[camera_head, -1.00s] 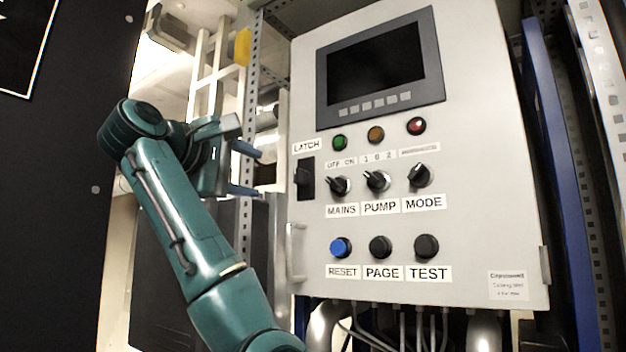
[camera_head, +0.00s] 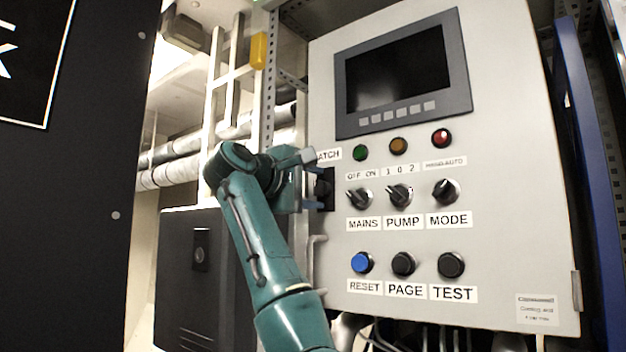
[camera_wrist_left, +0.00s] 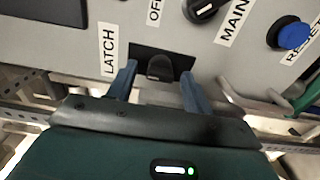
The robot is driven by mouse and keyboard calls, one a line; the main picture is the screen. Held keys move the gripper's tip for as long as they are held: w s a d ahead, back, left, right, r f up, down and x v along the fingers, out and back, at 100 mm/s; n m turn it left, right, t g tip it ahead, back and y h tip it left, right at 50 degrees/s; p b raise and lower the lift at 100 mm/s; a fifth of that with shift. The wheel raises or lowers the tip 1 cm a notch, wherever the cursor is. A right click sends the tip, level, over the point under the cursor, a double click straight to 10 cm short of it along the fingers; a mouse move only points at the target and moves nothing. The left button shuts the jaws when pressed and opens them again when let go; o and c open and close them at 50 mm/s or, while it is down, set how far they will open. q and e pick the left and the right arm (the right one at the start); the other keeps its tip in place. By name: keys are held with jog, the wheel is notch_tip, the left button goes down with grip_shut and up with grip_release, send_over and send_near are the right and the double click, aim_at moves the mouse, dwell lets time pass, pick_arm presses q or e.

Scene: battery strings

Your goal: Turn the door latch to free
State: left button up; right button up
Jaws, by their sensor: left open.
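The door latch (camera_head: 327,190) is a black knob on a black plate at the left edge of the grey cabinet door, under the LATCH label. In the left wrist view the latch knob (camera_wrist_left: 160,68) sits between the two blue fingers of my left gripper (camera_wrist_left: 158,88). The fingers are spread, with a gap to the knob on each side. In the head view my left gripper (camera_head: 312,190) is at the latch and partly covers it and its label. My right gripper is not in view.
The grey cabinet door (camera_head: 500,270) carries a screen (camera_head: 405,75), lamps, the MAINS, PUMP and MODE knobs, and several push buttons. A door handle (camera_head: 317,262) is below the latch. A dark panel (camera_head: 70,200) stands at the left.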

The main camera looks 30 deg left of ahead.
pick_arm(q)
jog(key=shift+w, duration=0.25)
jog(key=c, duration=1)
